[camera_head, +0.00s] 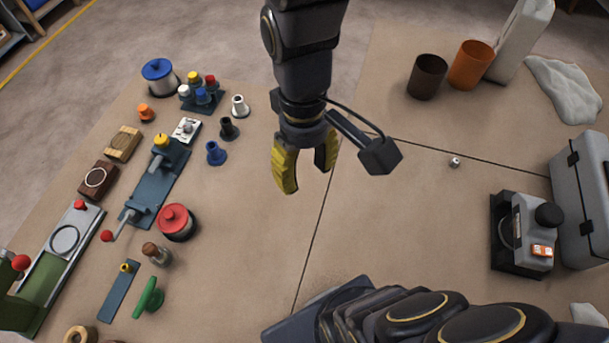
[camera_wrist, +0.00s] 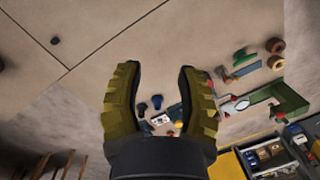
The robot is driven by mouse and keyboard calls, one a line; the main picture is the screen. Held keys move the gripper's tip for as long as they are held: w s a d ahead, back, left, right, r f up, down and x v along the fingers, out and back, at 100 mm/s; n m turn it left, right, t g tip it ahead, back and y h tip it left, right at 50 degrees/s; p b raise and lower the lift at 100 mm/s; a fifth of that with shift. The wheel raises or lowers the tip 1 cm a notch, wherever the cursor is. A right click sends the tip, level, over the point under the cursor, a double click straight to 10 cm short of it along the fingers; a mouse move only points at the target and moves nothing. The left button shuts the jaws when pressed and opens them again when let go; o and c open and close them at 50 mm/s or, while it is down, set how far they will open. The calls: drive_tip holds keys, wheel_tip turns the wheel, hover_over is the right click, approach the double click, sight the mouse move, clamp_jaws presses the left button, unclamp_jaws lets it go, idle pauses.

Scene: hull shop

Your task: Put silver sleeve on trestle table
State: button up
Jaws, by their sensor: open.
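A small silver ring-like piece (camera_head: 455,161), which looks like the silver sleeve, lies on the tan tabletop (camera_head: 400,215) right of the long seam in the head view. A small dark piece (camera_wrist: 55,41) at upper left in the wrist view may be the same one; I cannot tell. The tabletop also shows in the wrist view (camera_wrist: 130,20); I cannot tell which part is the trestle table. My gripper (camera_head: 307,178) is open and empty, above the table and well left of the silver piece. Its yellow fingers (camera_wrist: 160,75) are apart in the wrist view.
At left stand a blue-lidded pot (camera_head: 158,76), a red-lidded pot (camera_head: 177,222), a blue vise-like fixture (camera_head: 157,187) and several small flanged parts. At right are a dark cup (camera_head: 427,77), an orange cup (camera_head: 471,66), a grey machine (camera_head: 527,235) and a grey case (camera_head: 577,195). The middle is clear.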

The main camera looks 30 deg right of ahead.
drive_tip(key=s+a+m, duration=0.1)
drive_tip(key=s+a, duration=0.1)
drive_tip(key=s, duration=0.4)
drive_tip(key=shift+s+a+f+m, duration=0.15)
drive_tip(key=shift+s+f+m, duration=0.15)
drive_tip(key=shift+s, duration=0.05)
